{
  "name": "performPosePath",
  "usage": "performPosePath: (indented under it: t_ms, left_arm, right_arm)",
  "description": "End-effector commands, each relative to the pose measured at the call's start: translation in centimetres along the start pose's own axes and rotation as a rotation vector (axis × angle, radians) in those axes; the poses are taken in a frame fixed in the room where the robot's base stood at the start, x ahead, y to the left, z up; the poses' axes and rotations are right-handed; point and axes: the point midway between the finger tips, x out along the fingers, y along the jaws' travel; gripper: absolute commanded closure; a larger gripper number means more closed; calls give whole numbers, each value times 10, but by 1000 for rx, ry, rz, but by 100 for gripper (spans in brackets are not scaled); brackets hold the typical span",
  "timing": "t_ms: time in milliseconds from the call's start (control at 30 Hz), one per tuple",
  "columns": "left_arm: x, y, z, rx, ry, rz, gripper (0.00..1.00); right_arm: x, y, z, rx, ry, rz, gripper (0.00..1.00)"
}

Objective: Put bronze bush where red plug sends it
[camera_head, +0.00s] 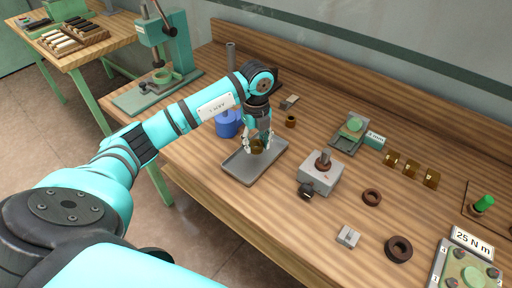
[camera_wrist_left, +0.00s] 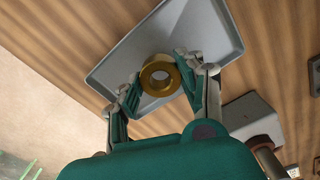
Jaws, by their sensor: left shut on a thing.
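My left gripper (camera_head: 258,144) is shut on a bronze bush (camera_head: 257,147), a short brass-coloured ring. In the left wrist view the bush (camera_wrist_left: 158,75) sits between the two fingertips, its hole facing the camera. It is over a shallow grey tray (camera_head: 238,170); I cannot tell whether it touches the tray floor. I cannot make out a red plug for certain. A green plug (camera_head: 484,203) stands upright at the right edge. My right gripper is not in view.
Near the tray are a blue pot (camera_head: 228,124), a small bronze ring (camera_head: 290,121) and a grey block with a spindle (camera_head: 321,172). A green press (camera_head: 160,60) stands left.

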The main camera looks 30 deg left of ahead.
Motion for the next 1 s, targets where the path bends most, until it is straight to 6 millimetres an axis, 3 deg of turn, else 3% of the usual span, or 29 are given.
performPosePath:
  t_ms: [233,567,600,767,1000]
  left_arm:
    - [30,1,-1,-1,1,2,100]
    - [35,0,-1,0,0,1,100]
    - [35,1,-1,0,0,2,60]
    - [34,1,-1,0,0,2,39]
    - [34,1,-1,0,0,1,38]
  right_arm:
    - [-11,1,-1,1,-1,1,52]
    - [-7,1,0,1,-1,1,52]
    - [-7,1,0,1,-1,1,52]
    - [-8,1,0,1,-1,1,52]
    - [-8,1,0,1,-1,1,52]
